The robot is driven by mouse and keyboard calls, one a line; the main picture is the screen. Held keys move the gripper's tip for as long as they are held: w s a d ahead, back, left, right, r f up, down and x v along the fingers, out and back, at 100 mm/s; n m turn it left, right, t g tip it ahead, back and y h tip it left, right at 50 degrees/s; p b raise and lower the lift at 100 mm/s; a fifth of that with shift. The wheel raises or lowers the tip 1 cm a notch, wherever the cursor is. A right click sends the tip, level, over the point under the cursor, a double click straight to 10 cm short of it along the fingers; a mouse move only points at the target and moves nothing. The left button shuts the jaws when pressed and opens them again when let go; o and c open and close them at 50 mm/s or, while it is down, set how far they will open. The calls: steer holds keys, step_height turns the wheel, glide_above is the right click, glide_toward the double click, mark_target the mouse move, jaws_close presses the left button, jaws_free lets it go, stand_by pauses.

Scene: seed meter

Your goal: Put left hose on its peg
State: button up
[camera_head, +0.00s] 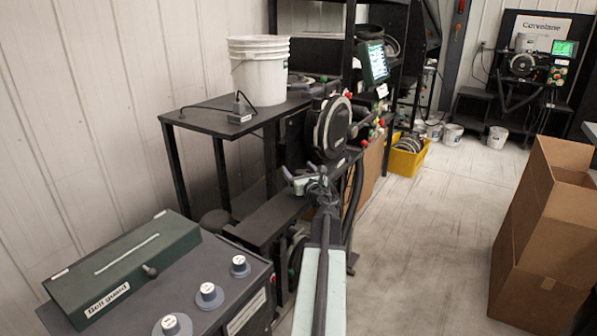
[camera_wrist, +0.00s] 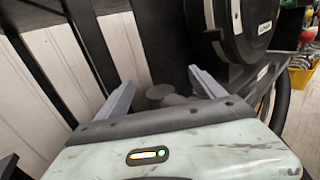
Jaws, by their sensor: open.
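My gripper (camera_head: 308,180) is open in front of the seed meter stand, just below its round black housing (camera_head: 333,128). In the wrist view my gripper (camera_wrist: 162,85) has its two grey fingers apart, with nothing held between them. Beyond them lies a grey rounded object (camera_wrist: 165,94), which I cannot identify. A black hose (camera_head: 353,188) hangs down right of my gripper; a black hose also shows at the right of the wrist view (camera_wrist: 283,98). I cannot tell whether this is the left hose. I cannot make out its peg.
A black table (camera_head: 200,118) with a white bucket (camera_head: 259,72) stands left of the housing. A bench with a green belt guard box (camera_head: 122,262) and knobs is at front left. Cardboard boxes (camera_head: 540,225) stand at right. A yellow crate (camera_head: 407,158) sits behind. The floor between is clear.

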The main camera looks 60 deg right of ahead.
step_height(320, 180, up, 24)
steer(key=w+d+p, duration=0.1)
steer(key=d+p, duration=0.1)
steer(key=p, duration=2)
steer(key=shift+g+p, duration=0.3)
steer(key=shift+p, duration=0.1)
steer(key=shift+d, duration=0.1)
